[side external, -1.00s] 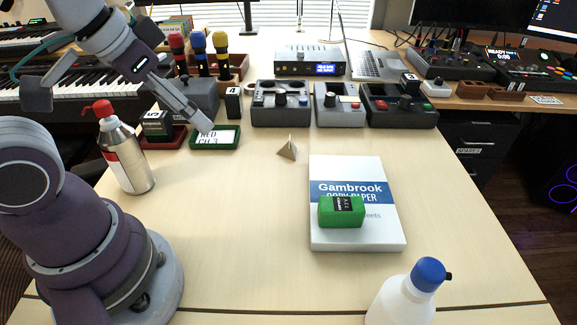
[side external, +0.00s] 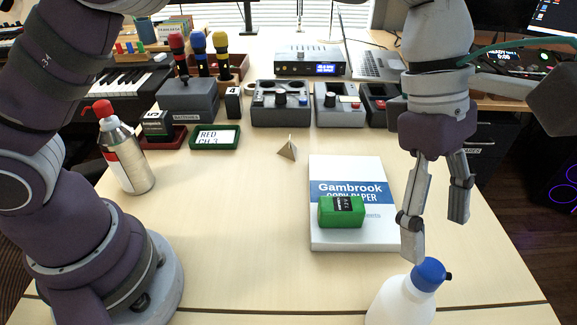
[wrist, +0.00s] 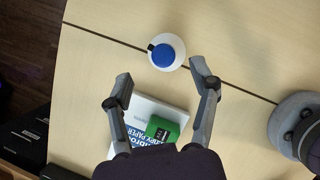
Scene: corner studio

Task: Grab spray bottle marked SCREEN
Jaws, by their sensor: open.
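A white spray bottle with a blue cap (side external: 403,299) stands upright at the near edge of the side view, its lower part cut off by the frame. Its blue top also shows in the wrist view (wrist: 166,52). No SCREEN marking is visible on it. A second bottle, silver with a red top (side external: 124,155), stands at the left near my arm's base; its label is not readable. My gripper (side external: 436,238) is open and empty, fingers pointing down. In the wrist view the bottle lies just beyond and between the fingertips (wrist: 159,75), with no visible contact.
A white Gambrook copy paper pack (side external: 372,235) lies beside the gripper with a green box (side external: 341,211) on it. A small pyramid (side external: 287,149), a green tray (side external: 214,145) and several control boxes (side external: 281,104) stand farther back. The table's middle left is clear.

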